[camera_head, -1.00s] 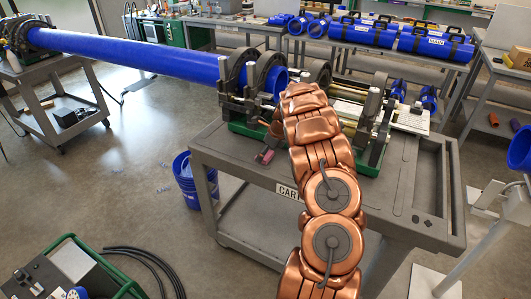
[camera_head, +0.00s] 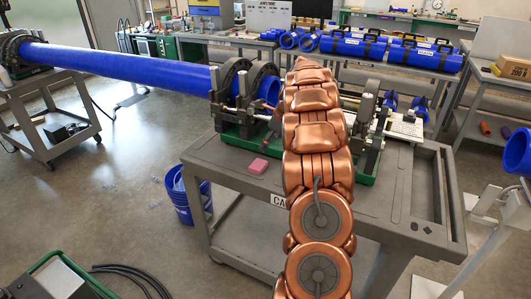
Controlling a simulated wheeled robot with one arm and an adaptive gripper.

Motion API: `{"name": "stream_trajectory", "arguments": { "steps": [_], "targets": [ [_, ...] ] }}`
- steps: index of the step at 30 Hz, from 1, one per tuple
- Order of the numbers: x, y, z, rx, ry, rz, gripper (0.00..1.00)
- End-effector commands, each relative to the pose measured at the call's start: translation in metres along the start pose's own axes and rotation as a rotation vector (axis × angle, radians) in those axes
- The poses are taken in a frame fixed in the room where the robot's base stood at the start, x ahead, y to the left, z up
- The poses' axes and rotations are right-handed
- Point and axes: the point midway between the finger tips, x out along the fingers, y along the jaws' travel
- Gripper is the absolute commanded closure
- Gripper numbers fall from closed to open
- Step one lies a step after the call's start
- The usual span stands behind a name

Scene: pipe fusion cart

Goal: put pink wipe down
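The pink wipe (camera_head: 258,166) lies as a small folded block on the grey cart top (camera_head: 232,152), near its left front edge and in front of the green-based fusion machine (camera_head: 240,131). Nothing visible touches it from above. My copper arm reaches up the middle of the view, to the right of the wipe. A small part of my gripper (camera_head: 274,119) seems to show at the arm's left side, above and apart from the wipe. Its fingers are mostly hidden behind the arm, so their opening cannot be made out.
A long blue pipe (camera_head: 120,62) runs from the machine's clamps to a second cart at left. A blue bucket (camera_head: 190,195) stands on the floor left of the cart. The cart top's right side (camera_head: 405,190) is clear.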

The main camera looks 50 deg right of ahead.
Motion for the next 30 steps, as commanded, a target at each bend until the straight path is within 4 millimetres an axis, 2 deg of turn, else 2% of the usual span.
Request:
{"name": "stream_trajectory", "arguments": {
  "steps": [7, 11, 14, 22, 30],
  "targets": [
    [-0.004, 0.002, 0.0, -0.003, 0.002, 0.003, 0.0],
    [-0.006, 0.016, 0.007, -0.058, 0.017, 0.012, 0.0],
    [-0.011, 0.042, 0.018, -0.162, 0.04, 0.027, 0.0],
    [-0.032, 0.147, 0.043, -0.584, 0.117, 0.103, 0.0],
    [-0.054, 0.254, 0.042, -1.02, 0.161, 0.206, 0.0]
  ]
}}
